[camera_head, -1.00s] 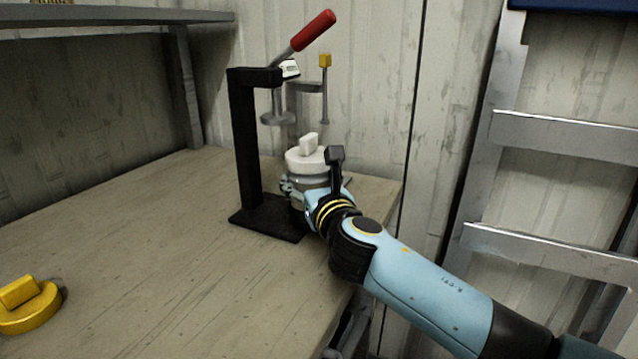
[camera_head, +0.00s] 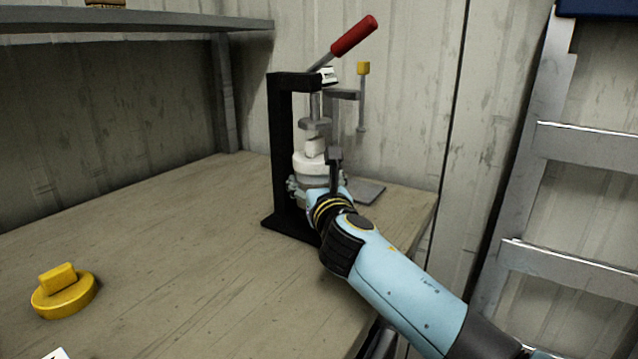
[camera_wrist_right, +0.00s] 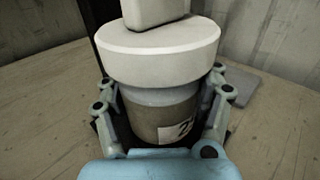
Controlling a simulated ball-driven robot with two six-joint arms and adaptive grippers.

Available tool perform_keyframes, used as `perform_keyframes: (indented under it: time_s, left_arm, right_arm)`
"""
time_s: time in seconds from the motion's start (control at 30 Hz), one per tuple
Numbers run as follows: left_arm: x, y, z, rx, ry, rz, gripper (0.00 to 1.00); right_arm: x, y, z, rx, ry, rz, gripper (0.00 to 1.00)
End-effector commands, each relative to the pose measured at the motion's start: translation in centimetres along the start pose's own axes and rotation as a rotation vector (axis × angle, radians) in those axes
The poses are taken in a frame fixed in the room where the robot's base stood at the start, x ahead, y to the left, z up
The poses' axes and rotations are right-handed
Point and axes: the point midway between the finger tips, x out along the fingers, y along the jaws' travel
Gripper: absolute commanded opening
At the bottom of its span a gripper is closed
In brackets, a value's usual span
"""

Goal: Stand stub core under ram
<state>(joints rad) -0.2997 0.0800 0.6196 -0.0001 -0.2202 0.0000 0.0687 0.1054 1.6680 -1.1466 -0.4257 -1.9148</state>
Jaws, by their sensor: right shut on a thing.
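The stub core has a white cap (camera_head: 316,162) with an upright tab; its grey-brown body with a white label shows in the right wrist view (camera_wrist_right: 158,118). My right gripper (camera_head: 318,190) is shut around the body, below the cap, and holds it upright. The black press (camera_head: 281,140) stands on the bench with a red-handled lever (camera_head: 354,35). Its ram (camera_head: 314,124), a grey disc on a rod, is just above the cap's tab in the head view. I cannot tell whether they touch or whether the core rests on the press base. My left gripper is out of view.
A yellow cap (camera_head: 63,292) lies on the wooden bench (camera_head: 190,240) at the left. A grey plate (camera_head: 368,192) lies behind the gripper, below a yellow-topped rod (camera_head: 363,95). A ladder (camera_head: 525,190) stands at the right. The bench's middle is clear.

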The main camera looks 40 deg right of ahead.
Motion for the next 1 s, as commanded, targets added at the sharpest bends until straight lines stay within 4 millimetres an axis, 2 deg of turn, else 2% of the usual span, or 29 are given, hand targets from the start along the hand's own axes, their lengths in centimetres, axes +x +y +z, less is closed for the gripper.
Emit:
perform_keyframes:
  time_s: [0.37, 0.4, 0.6, 1.0]
  left_arm:
    - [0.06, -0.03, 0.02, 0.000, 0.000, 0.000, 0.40]
    - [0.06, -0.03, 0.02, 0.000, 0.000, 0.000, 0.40]
    - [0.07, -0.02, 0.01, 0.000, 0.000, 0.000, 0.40]
    - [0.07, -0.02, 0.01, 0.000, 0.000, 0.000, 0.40]
  right_arm:
    - [0.03, 0.00, 0.02, -0.001, -0.004, 0.001, 0.38]
    - [0.03, -0.01, 0.02, -0.001, -0.004, 0.001, 0.72]
    - [0.01, -0.02, -0.05, -0.001, -0.003, 0.000, 0.96]
    - [-0.03, -0.04, -0.20, -0.001, 0.000, 0.000, 1.00]
